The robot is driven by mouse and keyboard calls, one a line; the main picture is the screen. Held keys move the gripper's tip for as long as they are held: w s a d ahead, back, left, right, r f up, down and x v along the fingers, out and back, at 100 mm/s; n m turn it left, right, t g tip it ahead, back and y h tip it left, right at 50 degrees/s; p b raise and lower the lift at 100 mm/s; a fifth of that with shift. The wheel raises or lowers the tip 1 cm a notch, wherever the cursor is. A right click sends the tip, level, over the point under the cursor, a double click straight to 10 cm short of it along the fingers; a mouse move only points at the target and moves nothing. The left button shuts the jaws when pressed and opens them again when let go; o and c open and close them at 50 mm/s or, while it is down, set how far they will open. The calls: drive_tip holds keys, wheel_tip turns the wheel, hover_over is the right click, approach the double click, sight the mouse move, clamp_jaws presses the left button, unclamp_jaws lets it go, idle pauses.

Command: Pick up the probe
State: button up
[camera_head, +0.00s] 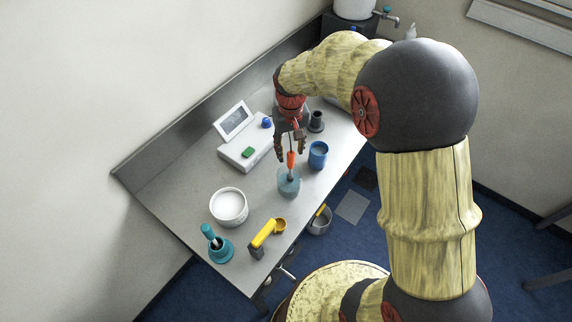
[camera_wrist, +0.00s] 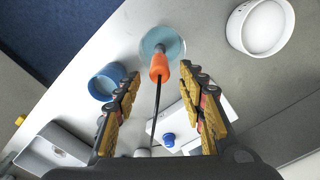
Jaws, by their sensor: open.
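The probe (camera_head: 291,161) has an orange handle and a thin dark rod or cable running up from it. It stands nearly upright in a pale blue holder (camera_head: 289,184) near the table's front edge. In the wrist view the orange part of the probe (camera_wrist: 159,67) shows over the round holder (camera_wrist: 162,42), with the dark rod passing between the fingers. My gripper (camera_head: 291,153) is open and points down over the probe, one finger on each side. In the wrist view the fingers of my gripper (camera_wrist: 160,73) stand apart from the rod.
A blue cup (camera_head: 318,155) stands close to the right of the holder. A white meter (camera_head: 246,148) is behind it. A white bowl (camera_head: 229,207), a teal holder (camera_head: 221,251) and a yellow tool (camera_head: 262,234) are to the left. A dark stand (camera_head: 317,121) is behind the cup.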

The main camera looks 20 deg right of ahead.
sight(291, 165)
drive_tip(key=f, duration=0.4)
drive_tip(key=s+f, duration=0.1)
drive_tip(key=f, duration=0.1)
drive_tip(key=shift+f, duration=0.8)
drive_tip(key=c, duration=0.3)
clamp_jaws()
